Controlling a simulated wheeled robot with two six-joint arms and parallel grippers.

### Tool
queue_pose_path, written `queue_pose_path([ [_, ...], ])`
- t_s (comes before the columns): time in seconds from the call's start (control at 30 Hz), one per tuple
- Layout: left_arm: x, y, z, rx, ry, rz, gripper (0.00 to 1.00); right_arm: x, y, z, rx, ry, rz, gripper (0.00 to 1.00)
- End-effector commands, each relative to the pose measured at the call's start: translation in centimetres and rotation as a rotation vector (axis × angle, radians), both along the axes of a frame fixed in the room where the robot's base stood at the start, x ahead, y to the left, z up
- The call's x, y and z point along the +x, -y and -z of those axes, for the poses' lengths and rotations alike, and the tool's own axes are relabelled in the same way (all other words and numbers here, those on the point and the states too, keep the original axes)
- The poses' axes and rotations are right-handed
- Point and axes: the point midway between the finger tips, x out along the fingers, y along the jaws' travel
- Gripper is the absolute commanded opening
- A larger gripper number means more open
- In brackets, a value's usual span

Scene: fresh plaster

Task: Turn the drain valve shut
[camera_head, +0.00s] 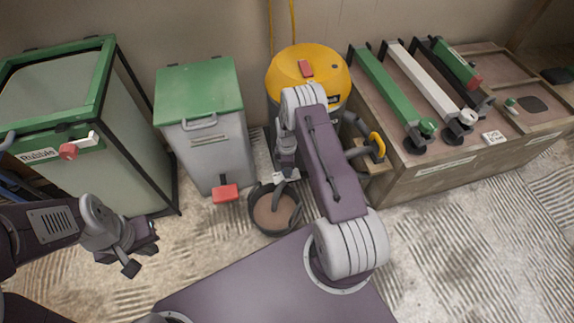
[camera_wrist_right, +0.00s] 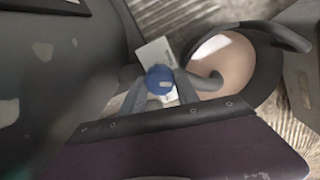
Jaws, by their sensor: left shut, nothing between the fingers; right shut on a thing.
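The drain valve's blue knob (camera_wrist_right: 160,79) is in the middle of the right wrist view, with a white tag (camera_wrist_right: 154,54) beside it. My right gripper (camera_wrist_right: 160,88) is shut on the blue knob, its fingers on both sides. In the head view my right gripper (camera_head: 286,160) reaches down in front of the yellow tank (camera_head: 288,85); my own arm hides the knob there. A grey spout (camera_wrist_right: 205,82) curves over a dark bucket (camera_wrist_right: 268,75), also in the head view (camera_head: 259,218). My left gripper (camera_head: 140,252) is shut and empty at the lower left.
A grey bin with a green lid (camera_head: 199,92) and a red pedal (camera_head: 225,193) stands left of the bucket. A green-framed rubble container (camera_head: 135,150) is further left. A wooden bench (camera_head: 440,178) with clamps (camera_head: 395,95) is on the right. The right floor is clear.

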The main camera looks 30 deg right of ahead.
Motion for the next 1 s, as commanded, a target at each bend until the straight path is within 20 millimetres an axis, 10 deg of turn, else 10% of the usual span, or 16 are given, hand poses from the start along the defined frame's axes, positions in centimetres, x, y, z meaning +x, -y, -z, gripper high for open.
queue_pose_path([
  [1.0,0.0,0.0,-3.8,0.0,0.0,0.0,0.0,0.0,0.1,-0.1,0.0,0.0,0.911,0.0],
])
